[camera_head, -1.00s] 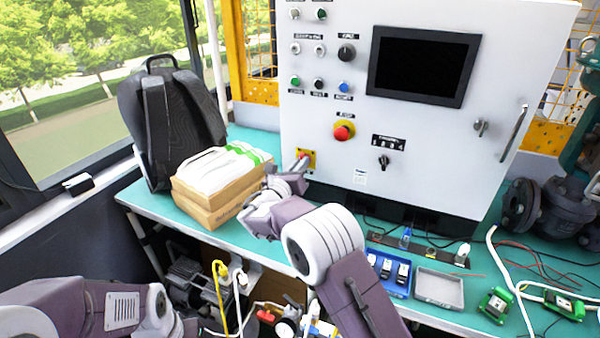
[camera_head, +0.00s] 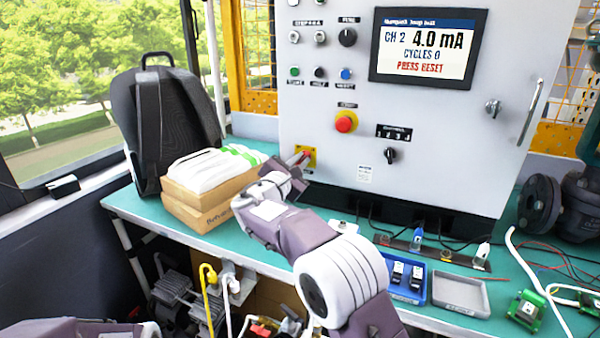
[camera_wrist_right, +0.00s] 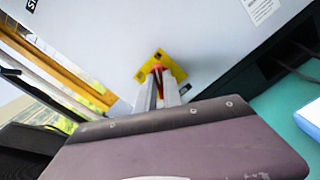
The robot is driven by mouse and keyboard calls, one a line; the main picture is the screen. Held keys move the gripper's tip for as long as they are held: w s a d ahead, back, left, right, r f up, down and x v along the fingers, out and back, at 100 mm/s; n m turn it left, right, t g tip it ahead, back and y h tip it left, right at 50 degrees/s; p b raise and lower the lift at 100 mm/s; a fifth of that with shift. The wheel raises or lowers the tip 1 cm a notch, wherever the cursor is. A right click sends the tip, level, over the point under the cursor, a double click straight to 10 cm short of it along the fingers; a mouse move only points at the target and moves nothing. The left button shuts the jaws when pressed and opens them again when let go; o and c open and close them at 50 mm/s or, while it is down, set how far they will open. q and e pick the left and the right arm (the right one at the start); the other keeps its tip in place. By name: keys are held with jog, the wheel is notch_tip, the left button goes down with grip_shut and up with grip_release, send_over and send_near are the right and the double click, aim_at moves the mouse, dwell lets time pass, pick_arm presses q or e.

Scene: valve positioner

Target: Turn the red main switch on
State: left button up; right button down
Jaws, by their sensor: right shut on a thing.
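The red main switch (camera_head: 303,158) sits on a yellow plate (camera_head: 311,152) at the lower left of the white cabinet front. My right gripper (camera_head: 298,163) is at the switch. In the right wrist view its two fingers (camera_wrist_right: 160,84) are shut on the red switch (camera_wrist_right: 158,69), with the yellow plate (camera_wrist_right: 174,65) behind. The fingers hide part of the switch. The display (camera_head: 427,46) is lit and reads "CH 2 4.0 mA", "CYCLES 0" and "PRESS RESET". My left gripper is out of view.
A red emergency button (camera_head: 345,121) and a black selector (camera_head: 390,155) are on the panel above and right of the switch. A cardboard box (camera_head: 207,205) and a black backpack (camera_head: 165,125) stand left of my right arm. A blue tray (camera_head: 408,291) lies on the teal bench.

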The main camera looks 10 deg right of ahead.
jog(key=shift+f+m+b, duration=0.15)
jog(key=shift+m+b, duration=0.85)
jog(key=shift+m, duration=0.2)
jog(key=c, duration=1.5)
grip_release()
jog(key=shift+s, duration=0.1)
jog(key=v, duration=0.9)
jog(key=shift+p, duration=0.3)
